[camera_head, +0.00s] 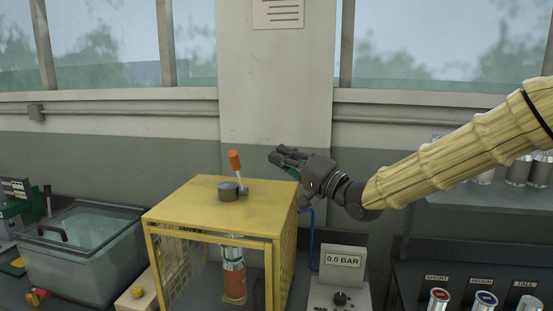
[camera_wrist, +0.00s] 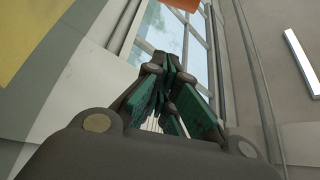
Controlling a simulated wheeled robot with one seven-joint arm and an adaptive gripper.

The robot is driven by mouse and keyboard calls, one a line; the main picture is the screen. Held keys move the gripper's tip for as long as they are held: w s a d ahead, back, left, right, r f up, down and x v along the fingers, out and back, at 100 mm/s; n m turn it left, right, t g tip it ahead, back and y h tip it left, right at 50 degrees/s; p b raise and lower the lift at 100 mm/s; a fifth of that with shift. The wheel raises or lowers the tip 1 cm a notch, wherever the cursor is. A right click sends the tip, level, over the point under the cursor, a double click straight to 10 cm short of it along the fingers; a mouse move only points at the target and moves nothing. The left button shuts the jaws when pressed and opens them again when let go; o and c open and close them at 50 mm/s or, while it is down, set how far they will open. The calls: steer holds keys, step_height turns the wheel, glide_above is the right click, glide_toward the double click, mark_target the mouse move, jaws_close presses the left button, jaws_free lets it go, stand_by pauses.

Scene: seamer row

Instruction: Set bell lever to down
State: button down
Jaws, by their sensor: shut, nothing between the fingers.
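The bell lever (camera_head: 235,162) has an orange grip on a pale rod and rises from a round dark base (camera_head: 229,189) on top of the yellow guard cage (camera_head: 205,206). It stands up, its top tilted slightly left in the head view. My gripper (camera_head: 273,156) is shut and empty. It is to the right of the lever at about grip height in the picture, apart from it, pointing left. In the wrist view my fingers (camera_wrist: 165,68) meet at their tips. An orange patch at the top edge of that view may be the lever grip.
A can (camera_head: 233,274) stands inside the cage. A glass tank (camera_head: 85,250) is at left. A gauge box (camera_head: 342,262) reading 0.0 BAR and a blue pipe (camera_head: 312,240) are right of the cage.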

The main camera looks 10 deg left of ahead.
mark_target(238, 171)
steer(key=p+x, duration=0.2)
steer(key=x, duration=0.7)
steer(key=shift+s+a+f+p, duration=0.15)
steer(key=shift+s+f+p, duration=0.3)
steer(key=shift+s, duration=0.45)
steer(key=shift+s+a+f+p, duration=0.15)
steer(key=shift+s+f+p, duration=0.1)
steer(key=shift+s+f, duration=0.5)
steer(key=shift+s+r, duration=0.15)
steer(key=shift+r, duration=0.05)
